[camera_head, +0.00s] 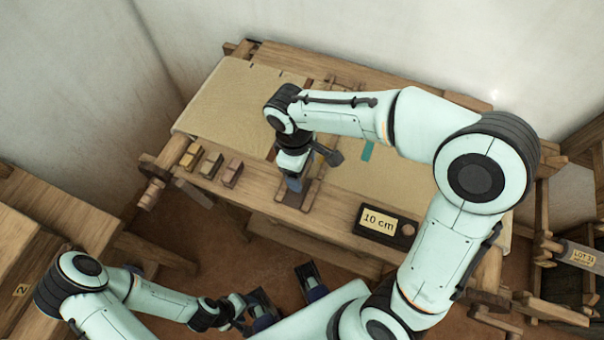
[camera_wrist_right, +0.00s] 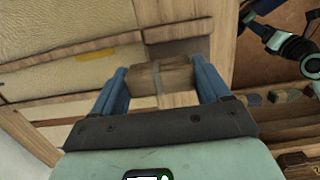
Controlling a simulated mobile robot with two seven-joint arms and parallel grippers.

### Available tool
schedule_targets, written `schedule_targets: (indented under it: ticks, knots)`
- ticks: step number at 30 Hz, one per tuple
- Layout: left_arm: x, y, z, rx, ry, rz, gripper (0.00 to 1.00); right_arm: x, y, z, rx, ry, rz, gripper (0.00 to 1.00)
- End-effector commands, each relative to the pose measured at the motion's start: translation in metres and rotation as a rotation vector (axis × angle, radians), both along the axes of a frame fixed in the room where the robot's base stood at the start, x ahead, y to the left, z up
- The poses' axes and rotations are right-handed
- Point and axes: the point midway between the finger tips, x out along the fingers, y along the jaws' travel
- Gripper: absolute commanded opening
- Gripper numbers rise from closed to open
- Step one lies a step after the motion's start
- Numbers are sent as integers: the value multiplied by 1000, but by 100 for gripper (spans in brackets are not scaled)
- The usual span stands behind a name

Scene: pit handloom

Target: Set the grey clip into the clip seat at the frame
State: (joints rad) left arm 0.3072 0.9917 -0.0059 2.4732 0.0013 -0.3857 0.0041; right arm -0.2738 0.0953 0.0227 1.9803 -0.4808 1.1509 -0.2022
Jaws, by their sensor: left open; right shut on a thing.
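My right gripper (camera_head: 296,186) is low over the front beam of the loom frame (camera_head: 262,194). In the right wrist view its blue fingers (camera_wrist_right: 165,85) are shut on a brown wooden block with a narrow grey band, seemingly the grey clip (camera_wrist_right: 172,76). In the head view the gripper hides this block. Dark brown wood (camera_wrist_right: 180,50) lies close beyond the block; I cannot tell whether it is the clip seat or whether the block touches it. My left gripper (camera_head: 284,296) is open and empty, in front of the loom.
Three small blocks, yellowish (camera_head: 191,156), greyish (camera_head: 211,165) and reddish (camera_head: 232,172), stand left of my right gripper. A dark box labelled "10 cm" (camera_head: 378,221) sits to the right. Tan cloth (camera_head: 225,105) covers the loom. A wooden bench (camera_head: 25,250) stands at left.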

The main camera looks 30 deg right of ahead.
Motion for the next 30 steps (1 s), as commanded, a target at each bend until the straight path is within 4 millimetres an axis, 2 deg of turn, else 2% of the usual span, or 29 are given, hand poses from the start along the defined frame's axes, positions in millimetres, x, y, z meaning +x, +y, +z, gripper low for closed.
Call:
schedule_targets:
  ticks: [3, 6, 20, 21, 22, 30]
  knots:
    - [-1, 0, -5, 0, 1, 0, 61, -1, 0, -22, -2, 6, 0, 47]
    - [-2, 0, -6, 0, 2, 0, 61, -1, 0, -33, -2, 4, 0, 47]
    - [-1, 0, -9, 0, 0, 1, 61, -1, 0, -41, -1, 2, -1, 47]
    - [-1, 0, -8, 0, -1, 0, 61, 0, 0, -40, -1, 2, -1, 89]
    - [-1, 0, -8, 0, -1, 0, 61, 0, 0, -40, -1, 2, -1, 99]
    - [-1, 0, -7, 0, 0, 0, 61, 0, 0, -37, -1, 1, -1, 100]
